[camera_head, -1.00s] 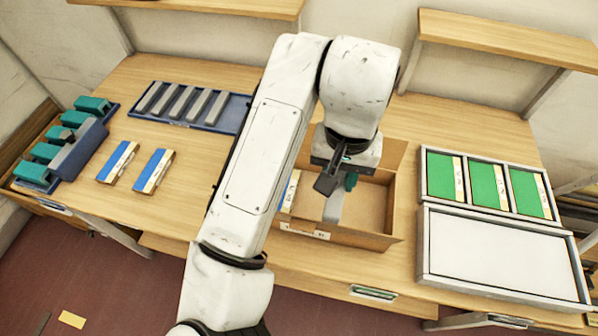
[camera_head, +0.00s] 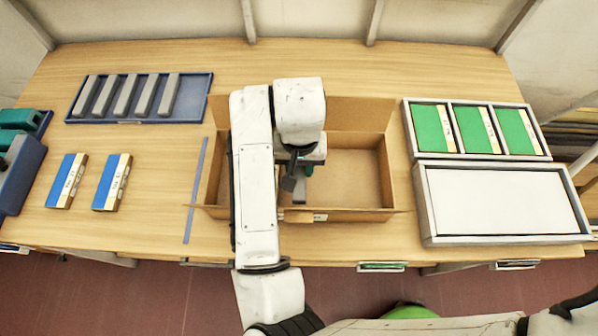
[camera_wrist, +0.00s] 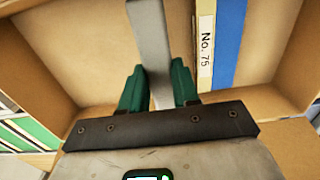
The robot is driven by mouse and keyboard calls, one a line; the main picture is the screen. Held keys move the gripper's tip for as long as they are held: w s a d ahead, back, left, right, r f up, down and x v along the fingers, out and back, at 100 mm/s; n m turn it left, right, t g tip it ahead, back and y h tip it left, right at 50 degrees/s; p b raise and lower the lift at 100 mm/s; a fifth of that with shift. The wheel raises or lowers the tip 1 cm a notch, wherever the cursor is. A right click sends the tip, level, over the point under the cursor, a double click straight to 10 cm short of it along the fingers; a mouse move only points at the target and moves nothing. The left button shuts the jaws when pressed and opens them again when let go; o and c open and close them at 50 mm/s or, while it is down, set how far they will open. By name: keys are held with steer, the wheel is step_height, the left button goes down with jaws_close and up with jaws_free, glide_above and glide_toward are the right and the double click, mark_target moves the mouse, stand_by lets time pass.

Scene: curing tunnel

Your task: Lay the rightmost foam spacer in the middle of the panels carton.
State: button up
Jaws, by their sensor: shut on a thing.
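My gripper (camera_wrist: 158,86) is shut on a grey foam spacer (camera_wrist: 150,38), its teal fingers on either side of the bar. In the head view my gripper (camera_head: 300,172) is over the middle of the open cardboard carton (camera_head: 352,215), near its front wall. The held spacer (camera_head: 299,189) shows as a small grey end below it. In the wrist view a blue and white panel box marked No. 75 (camera_wrist: 228,42) lies in the carton beside the spacer. I cannot tell whether the spacer touches the carton floor. My arm hides the carton's left part in the head view.
A blue tray (camera_head: 190,117) with several grey spacers is at back left. Two blue and white boxes (camera_head: 66,181) (camera_head: 112,182) and a blue strip (camera_head: 195,190) lie left of the carton. A tray of green panels (camera_head: 407,115) and a white-floored tray (camera_head: 500,200) stand right.

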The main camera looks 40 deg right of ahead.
mark_target(300, 176)
steer(key=shift+f, duration=2.15)
steer(key=shift+f, duration=0.15)
steer(key=o, duration=1)
step_height(300, 176, up, 12)
steer(key=shift+r, duration=0.2)
